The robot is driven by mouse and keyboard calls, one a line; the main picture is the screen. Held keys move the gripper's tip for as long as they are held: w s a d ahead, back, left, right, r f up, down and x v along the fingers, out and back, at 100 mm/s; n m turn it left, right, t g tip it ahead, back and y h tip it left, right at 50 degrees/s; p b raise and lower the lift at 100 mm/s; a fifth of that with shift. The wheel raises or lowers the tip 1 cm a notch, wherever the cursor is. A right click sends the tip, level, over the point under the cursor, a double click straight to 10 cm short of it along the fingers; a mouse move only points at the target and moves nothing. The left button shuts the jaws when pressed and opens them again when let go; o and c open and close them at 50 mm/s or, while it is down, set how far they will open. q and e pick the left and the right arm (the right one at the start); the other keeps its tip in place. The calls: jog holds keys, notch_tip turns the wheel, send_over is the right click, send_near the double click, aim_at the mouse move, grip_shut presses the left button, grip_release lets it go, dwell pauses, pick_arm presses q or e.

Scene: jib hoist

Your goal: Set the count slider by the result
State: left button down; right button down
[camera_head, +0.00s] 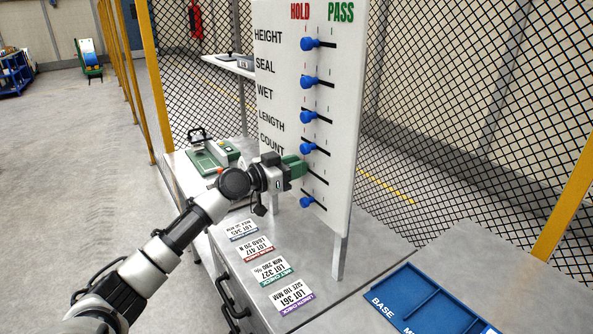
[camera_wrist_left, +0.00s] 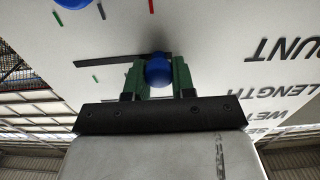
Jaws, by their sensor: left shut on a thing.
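The white board (camera_head: 277,95) stands upright with HOLD in red and PASS in green along its top. Rows read HEIGHT, SEAL, WET, LENGTH and COUNT, with blue slider knobs in dark slots. My left gripper (camera_head: 302,170) is at the COUNT row. In the left wrist view its green fingers are shut on the blue count slider knob (camera_wrist_left: 158,70). The slot (camera_wrist_left: 95,61) runs on from the knob toward the green-marked PASS side. The COUNT label (camera_wrist_left: 285,49) shows upside down there. The head view hides this knob behind the gripper. My right gripper is out of view.
Several lot cards (camera_head: 270,269) lie on the metal cabinet top below the board. Another blue knob (camera_head: 306,202) sits just below my gripper. A green device (camera_head: 212,155) stands behind my arm. A blue BASE tray (camera_head: 428,302) lies at the right front. Mesh fencing closes the back.

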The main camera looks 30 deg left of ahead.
pick_arm(q)
jog(key=c, duration=1.3)
grip_release()
jog(key=shift+a+r, duration=0.15)
jog(key=shift+a, duration=0.05)
jog(key=o, duration=0.4)
jog(key=shift+a, duration=0.1)
jog(key=shift+s+f, duration=0.25)
jog(key=b+v, duration=0.5)
jog(key=v, duration=0.5)
jog(key=shift+a+r, duration=0.1)
jog(key=shift+a, duration=0.05)
jog(key=shift+s, duration=0.1)
